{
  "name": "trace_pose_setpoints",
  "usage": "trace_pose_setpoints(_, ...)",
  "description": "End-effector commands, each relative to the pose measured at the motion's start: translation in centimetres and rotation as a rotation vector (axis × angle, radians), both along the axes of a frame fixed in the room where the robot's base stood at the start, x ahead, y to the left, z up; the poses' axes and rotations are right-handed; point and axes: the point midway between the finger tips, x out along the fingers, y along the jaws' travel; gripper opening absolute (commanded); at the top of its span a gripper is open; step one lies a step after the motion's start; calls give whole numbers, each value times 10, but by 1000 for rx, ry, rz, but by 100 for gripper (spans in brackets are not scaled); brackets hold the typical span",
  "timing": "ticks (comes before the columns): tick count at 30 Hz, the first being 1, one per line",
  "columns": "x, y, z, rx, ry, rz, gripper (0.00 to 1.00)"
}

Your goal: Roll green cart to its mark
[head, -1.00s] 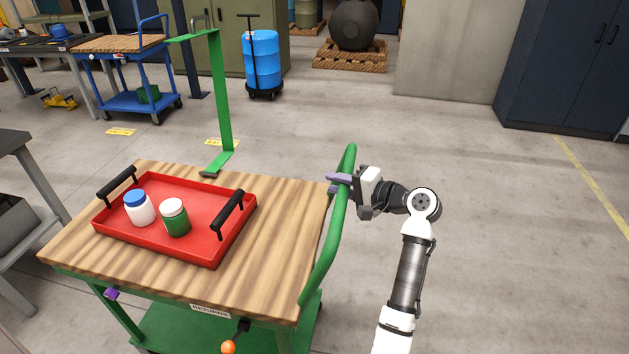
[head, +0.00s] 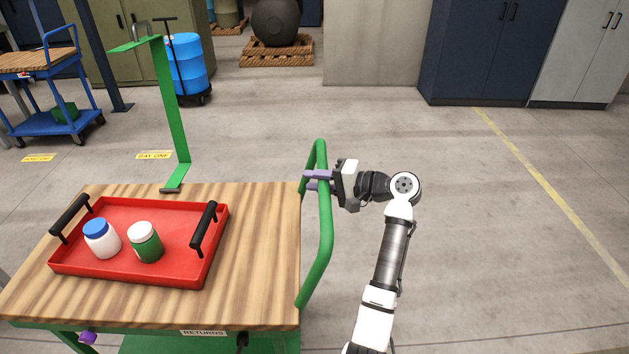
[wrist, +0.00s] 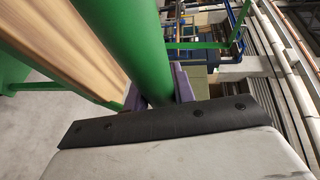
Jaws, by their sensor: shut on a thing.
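The green cart (head: 255,230) with a wooden top stands in front of me. Its green push handle (head: 326,235) rises at the cart's right end. My gripper (head: 317,180) is shut on the upper part of this handle. In the wrist view the green handle tube (wrist: 143,50) runs between the purple fingers (wrist: 158,92). A label reading RETURNS (head: 203,333) is on the cart's front edge. A yellow floor mark reading BAY ONE (head: 154,155) lies beyond the cart's far side.
A red tray (head: 120,275) on the cart holds a blue-lidded white jar (head: 102,240) and a green jar (head: 146,244). Another yellow floor mark (head: 38,158) and a blue cart (head: 50,120) are at the left. A blue drum (head: 188,65) stands behind. Floor on the right is clear.

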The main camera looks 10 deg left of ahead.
Motion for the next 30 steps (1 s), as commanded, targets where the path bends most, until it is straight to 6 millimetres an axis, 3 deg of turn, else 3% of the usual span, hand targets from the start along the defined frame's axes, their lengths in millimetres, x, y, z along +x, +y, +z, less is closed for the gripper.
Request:
trace_pose_setpoints(1, 0, 0, -1, -1, 1, 2, 0)
trace_pose_setpoints(2, 0, 0, -1, -1, 1, 2, 27)
trace_pose_setpoints(7, 0, 0, 0, -1, 1, 1, 47)
trace_pose_setpoints(15, 0, -1, 0, 0, 0, 0, 47)
trace_pose_setpoints(19, -1, -11, 1, 0, -1, -2, 47)
trace_pose_setpoints(30, -14, -89, 14, 0, -3, -4, 47)
